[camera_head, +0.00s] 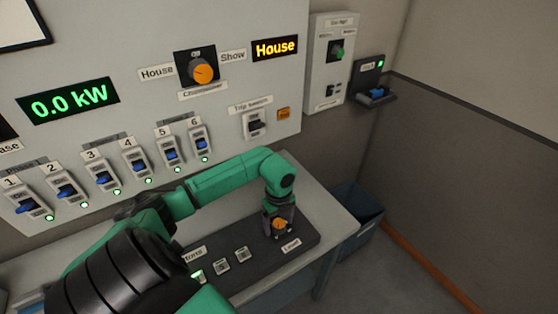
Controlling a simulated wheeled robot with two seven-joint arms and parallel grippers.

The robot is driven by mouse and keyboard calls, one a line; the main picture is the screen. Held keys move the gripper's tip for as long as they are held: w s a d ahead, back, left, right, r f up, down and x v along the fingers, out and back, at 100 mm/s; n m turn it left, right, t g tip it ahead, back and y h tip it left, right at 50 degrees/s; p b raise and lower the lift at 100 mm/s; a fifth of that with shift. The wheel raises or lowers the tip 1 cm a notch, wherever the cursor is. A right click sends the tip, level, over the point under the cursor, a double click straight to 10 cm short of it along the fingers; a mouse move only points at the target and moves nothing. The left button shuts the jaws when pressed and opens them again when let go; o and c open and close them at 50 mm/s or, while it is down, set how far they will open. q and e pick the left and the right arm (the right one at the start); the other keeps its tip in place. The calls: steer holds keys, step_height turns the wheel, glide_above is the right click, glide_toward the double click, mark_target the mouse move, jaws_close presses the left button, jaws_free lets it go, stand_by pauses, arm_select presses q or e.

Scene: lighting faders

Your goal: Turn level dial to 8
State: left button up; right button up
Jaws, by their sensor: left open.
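The level dial (280,225) is a small orange knob at the right end of the dark desk console (246,262). A label in front of it appears to read "Level". My left gripper (279,219) points down right over the dial and partly hides it. Its jaws are open, with the orange knob showing between or just below the fingertips; I cannot tell whether they touch it. The dial's pointer and scale are too small and covered to read. My right gripper is not in view.
Small buttons (222,266) sit on the console left of the dial. Behind is a wall panel with several blue breakers (135,158), a "0.0 kW" display (68,101), an orange House/Show knob (204,71) and a "House" display (275,47). A dark bin (356,222) stands right of the desk.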

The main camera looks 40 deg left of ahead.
arm_select(q)
steer(key=shift+c, duration=1.2)
steer(key=shift+w+a, duration=0.1)
steer(key=shift+w, duration=0.05)
steer(key=c, duration=0.5)
jaws_close()
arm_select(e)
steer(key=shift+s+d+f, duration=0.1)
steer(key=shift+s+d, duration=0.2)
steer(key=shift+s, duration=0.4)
arm_select(q)
steer(key=shift+f, duration=0.1)
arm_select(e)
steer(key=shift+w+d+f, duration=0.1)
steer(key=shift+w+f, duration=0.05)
